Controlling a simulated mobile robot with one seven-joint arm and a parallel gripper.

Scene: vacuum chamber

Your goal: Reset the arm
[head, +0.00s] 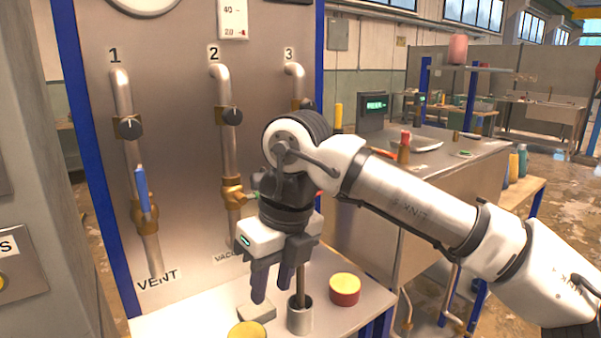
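My arm (420,208) reaches in from the lower right in the head view and bends down at a dark joint in front of the metal valve panel. My gripper (272,298) points down over the small table at the panel's foot. Its two dark fingers stand apart with a gap between them, and I see nothing held there. The fingertips look close to a grey block (257,312) and a metal cup (300,319) with a dark rod in it. I cannot tell whether they touch either. My arm hides part of pipe 3.
The panel (178,120) carries pipes 1, 2 and 3 with black knobs; a blue-handled valve (143,190) is on pipe 1. A red pot with a yellow top (345,290) and a yellow lid (247,331) are on the table (190,322). A workbench (455,150) stands behind my arm.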

